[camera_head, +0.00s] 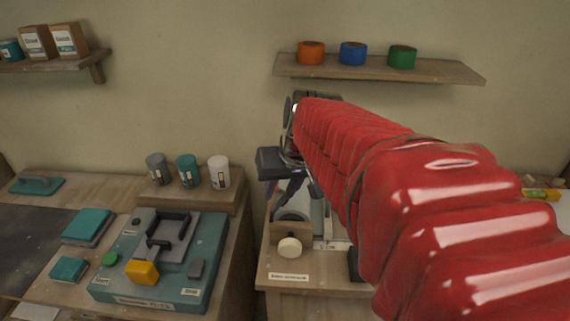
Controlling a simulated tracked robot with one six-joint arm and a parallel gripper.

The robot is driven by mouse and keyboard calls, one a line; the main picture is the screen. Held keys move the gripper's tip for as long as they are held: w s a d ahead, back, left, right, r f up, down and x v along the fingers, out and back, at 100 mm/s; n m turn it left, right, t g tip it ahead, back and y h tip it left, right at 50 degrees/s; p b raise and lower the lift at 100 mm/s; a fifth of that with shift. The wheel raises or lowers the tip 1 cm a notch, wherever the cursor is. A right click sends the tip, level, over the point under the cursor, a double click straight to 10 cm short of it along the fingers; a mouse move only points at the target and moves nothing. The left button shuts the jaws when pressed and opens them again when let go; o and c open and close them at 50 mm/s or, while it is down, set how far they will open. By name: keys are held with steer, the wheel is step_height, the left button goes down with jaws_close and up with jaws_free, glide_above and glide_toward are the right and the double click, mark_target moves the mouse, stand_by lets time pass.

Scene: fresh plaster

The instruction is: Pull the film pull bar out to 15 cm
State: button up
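My red-sleeved arm reaches in from the right, and my dark gripper (284,192) hangs at its end over the middle bench. The fingers point down; their gap is too small and shaded to tell open or shut. Below them is a film dispenser with a pale rounded part (292,215). At its front is a wooden piece with a round cream knob (290,248), which looks like the film pull bar. The gripper appears above and behind the knob, apart from it. A small label (331,245) lies to the right. My arm hides much of the dispenser.
A teal machine (195,285) with a yellow block (142,272) and a green button stands on the left bench. Several cups (188,170) stand on a raised wooden ledge behind it. Three tape rolls (353,53) sit on a wall shelf (378,71). A gap separates the benches.

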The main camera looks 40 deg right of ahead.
steer(key=d+f+m, duration=0.1)
steer(key=d+m, duration=0.1)
steer(key=d, duration=0.8)
steer(key=m, duration=0.2)
glide_above(327, 201)
steer(key=s+d, duration=0.2)
steer(key=s, duration=0.2)
steer(key=f, duration=0.2)
steer(key=shift+w+a+r+h, duration=0.15)
steer(key=shift+a+r+h, duration=0.05)
steer(key=shift+h, duration=0.1)
steer(key=shift+f, duration=0.1)
steer(key=x, duration=1.3)
steer(key=shift+w+f, duration=0.1)
steer(key=shift+f, duration=0.2)
steer(key=shift+c, duration=0.7)
jaws_close()
